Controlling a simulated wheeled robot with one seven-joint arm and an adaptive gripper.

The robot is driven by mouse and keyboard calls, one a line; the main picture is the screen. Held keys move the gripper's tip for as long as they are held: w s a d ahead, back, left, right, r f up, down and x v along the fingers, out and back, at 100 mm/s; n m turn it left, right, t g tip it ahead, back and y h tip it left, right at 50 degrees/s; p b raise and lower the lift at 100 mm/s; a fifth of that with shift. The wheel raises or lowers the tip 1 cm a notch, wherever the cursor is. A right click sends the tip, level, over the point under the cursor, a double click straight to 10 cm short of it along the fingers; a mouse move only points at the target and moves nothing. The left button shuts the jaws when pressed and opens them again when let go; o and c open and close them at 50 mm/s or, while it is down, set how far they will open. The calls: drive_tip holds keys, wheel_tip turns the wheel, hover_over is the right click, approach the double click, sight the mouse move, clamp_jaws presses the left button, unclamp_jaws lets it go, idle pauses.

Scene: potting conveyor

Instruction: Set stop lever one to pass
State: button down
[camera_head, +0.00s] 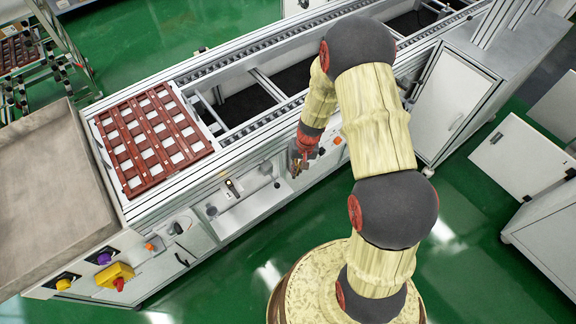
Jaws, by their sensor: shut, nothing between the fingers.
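My gripper (297,167) is shut and empty, pointing down at the front panel (208,210) of the conveyor near mid-picture. A small dark lever-like part with a yellowish mark (232,187) sits on this panel, left of my gripper and apart from it. An orange knob (337,141) shows just right of my gripper. Another orange part (150,246) and a black knob (178,228) sit further left on the panel. No label is readable, so I cannot tell which of these is stop lever one or how it is set. My gripper may hide part of the panel.
A red-brown slotted tray (155,140) lies on the left of the conveyor (265,82). A yellow box with a red knob (116,276) and a purple button (104,258) are at lower left. A grey-brown table (45,200) stands at left. Green floor is clear in front.

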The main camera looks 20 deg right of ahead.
drive_tip(key=s, duration=0.1)
drive_tip(key=s+d+r, duration=0.1)
drive_tip(key=s+d, duration=0.1)
drive_tip(key=s, duration=0.1)
drive_tip(key=shift+s+r+p, duration=0.1)
drive_tip(key=shift+r+p, duration=0.05)
drive_tip(key=shift+p, duration=0.15)
